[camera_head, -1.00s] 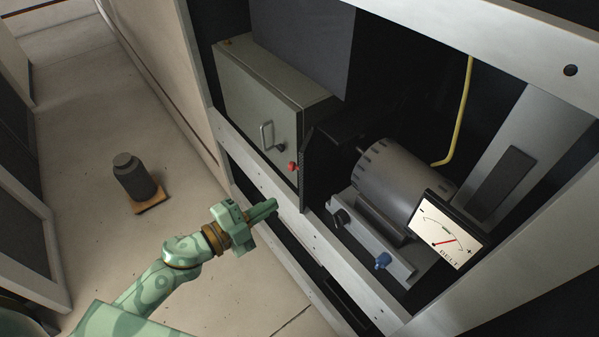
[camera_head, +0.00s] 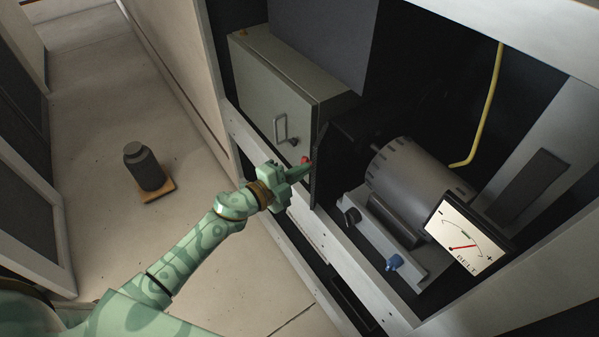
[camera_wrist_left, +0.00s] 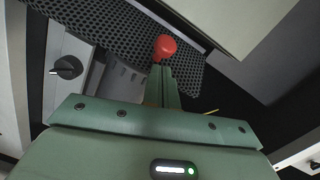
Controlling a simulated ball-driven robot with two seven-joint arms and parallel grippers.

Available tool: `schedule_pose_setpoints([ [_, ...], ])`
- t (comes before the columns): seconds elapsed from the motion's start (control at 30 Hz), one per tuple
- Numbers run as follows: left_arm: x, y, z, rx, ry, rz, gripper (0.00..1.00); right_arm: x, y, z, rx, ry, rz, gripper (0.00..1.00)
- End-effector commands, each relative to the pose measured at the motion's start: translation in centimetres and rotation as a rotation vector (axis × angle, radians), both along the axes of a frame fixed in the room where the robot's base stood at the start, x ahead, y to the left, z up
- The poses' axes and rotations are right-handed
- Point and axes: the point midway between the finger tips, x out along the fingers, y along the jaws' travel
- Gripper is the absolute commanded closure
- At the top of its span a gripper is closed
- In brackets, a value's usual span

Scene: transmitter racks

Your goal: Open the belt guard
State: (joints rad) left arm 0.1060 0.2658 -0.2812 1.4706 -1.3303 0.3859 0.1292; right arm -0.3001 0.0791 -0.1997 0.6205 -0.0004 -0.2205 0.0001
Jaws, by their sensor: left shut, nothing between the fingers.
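The belt guard (camera_head: 330,165) is a dark panel standing between the grey box and the motor in the head view. In the left wrist view its perforated black mesh (camera_wrist_left: 115,32) crosses the top. A red knob (camera_head: 305,160) is at the guard's near edge; it also shows in the left wrist view (camera_wrist_left: 165,46), just beyond my fingertips. My left gripper (camera_head: 306,171) is shut and empty, its tips at or very close to the red knob. I cannot tell whether they touch. My right gripper is not in view.
A grey box (camera_head: 262,95) with a handle stands left of the guard. The motor (camera_head: 405,180), a blue knob (camera_head: 394,262), a black knob (camera_head: 352,216) and the belt gauge (camera_head: 463,238) are to the right. A dark canister (camera_head: 143,168) stands on the floor.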

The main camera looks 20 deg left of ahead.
Motion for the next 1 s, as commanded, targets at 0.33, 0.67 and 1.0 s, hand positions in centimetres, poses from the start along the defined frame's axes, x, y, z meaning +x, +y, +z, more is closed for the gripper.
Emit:
schedule_pose_setpoints([
  [0.33,0.3,0.3,-0.1,0.000,0.001,0.000,1.00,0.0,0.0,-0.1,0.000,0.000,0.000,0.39],
  [0.67,0.4,1.0,-0.2,0.004,0.000,-0.037,1.00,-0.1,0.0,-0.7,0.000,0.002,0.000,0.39],
  [1.0,0.4,1.8,-0.2,0.003,0.001,-0.082,1.00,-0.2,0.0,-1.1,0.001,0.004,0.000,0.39],
])
